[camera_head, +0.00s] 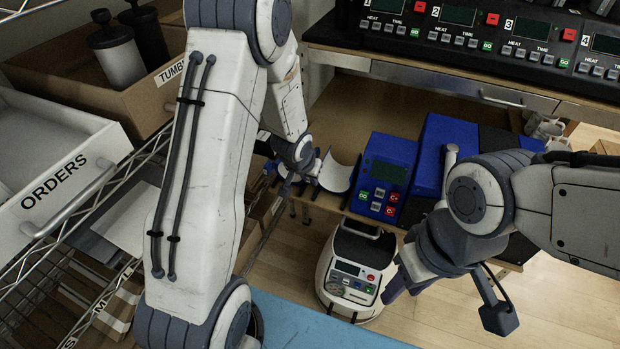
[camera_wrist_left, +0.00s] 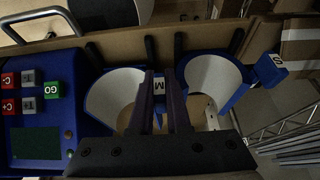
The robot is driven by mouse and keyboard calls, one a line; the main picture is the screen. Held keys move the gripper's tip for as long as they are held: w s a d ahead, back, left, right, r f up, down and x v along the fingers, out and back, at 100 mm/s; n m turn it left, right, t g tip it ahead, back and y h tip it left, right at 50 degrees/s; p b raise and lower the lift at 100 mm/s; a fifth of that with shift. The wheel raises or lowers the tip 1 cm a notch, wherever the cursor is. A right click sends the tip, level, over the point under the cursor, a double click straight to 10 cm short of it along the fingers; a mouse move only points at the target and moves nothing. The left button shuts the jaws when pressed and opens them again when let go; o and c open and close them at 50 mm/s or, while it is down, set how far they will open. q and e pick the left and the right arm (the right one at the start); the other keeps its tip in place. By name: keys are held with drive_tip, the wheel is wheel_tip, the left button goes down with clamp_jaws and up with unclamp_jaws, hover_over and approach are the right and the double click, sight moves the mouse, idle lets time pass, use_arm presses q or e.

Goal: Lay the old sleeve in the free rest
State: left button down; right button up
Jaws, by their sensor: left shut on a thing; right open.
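A sleeve with a white hollow inside and blue outside lies beside the blue control unit; its curved shell (camera_head: 337,173) shows in the head view and also in the left wrist view (camera_wrist_left: 109,92). My left gripper (camera_head: 312,168) is shut on this sleeve's tab, marked M (camera_wrist_left: 158,87). The sleeve is over a rest between two black rails; I cannot tell whether it touches them. A second sleeve (camera_wrist_left: 225,75) with an S tab (camera_wrist_left: 272,68) lies in the neighbouring rest. My right gripper (camera_head: 408,287) is open and empty at the lower right.
The blue control unit (camera_head: 385,172) stands right next to the rests, with a larger blue machine (camera_head: 440,145) behind. A white device with a handle (camera_head: 352,275) stands in front. An ORDERS bin (camera_head: 60,170) and wire shelf are at left. Heater panels (camera_head: 480,35) line the back.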

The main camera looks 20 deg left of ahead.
use_arm(q)
drive_tip(key=shift+f+b, duration=0.55)
drive_tip(key=shift+f, duration=0.2)
unclamp_jaws()
idle(0.6)
drive_tip(key=shift+r+p, duration=4)
drive_tip(key=shift+p, duration=0.15)
